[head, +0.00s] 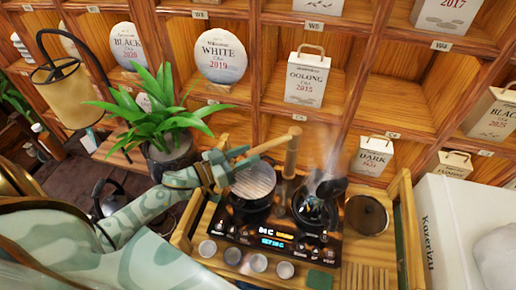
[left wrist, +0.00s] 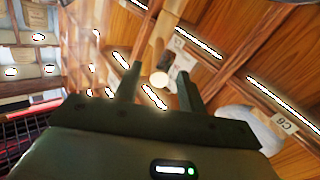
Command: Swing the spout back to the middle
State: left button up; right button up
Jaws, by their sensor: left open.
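The wooden spout (head: 275,143) is a light rod on top of an upright wooden post (head: 290,160) between the two burners. It points left, out over the left pot with a pale slatted round top (head: 253,181). My left gripper (head: 249,156) is open, with its fingers at the spout's free left end. In the left wrist view, a light wooden rod with a pale round end (left wrist: 160,79) shows between the two open fingers (left wrist: 160,85). I cannot tell whether the fingers touch it. My right gripper is not in view.
A steaming dark pot (head: 318,205) stands on the right of the black cooktop (head: 265,238), with a round brown lid (head: 366,215) beside it. Small cups (head: 258,263) line the front. A potted plant (head: 170,160) stands close behind my left arm. Tea shelves rise behind.

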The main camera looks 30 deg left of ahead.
aim_at(258, 150)
pick_arm(q)
jog(key=x, duration=0.4)
jog(key=shift+w, duration=0.1)
grip_shut()
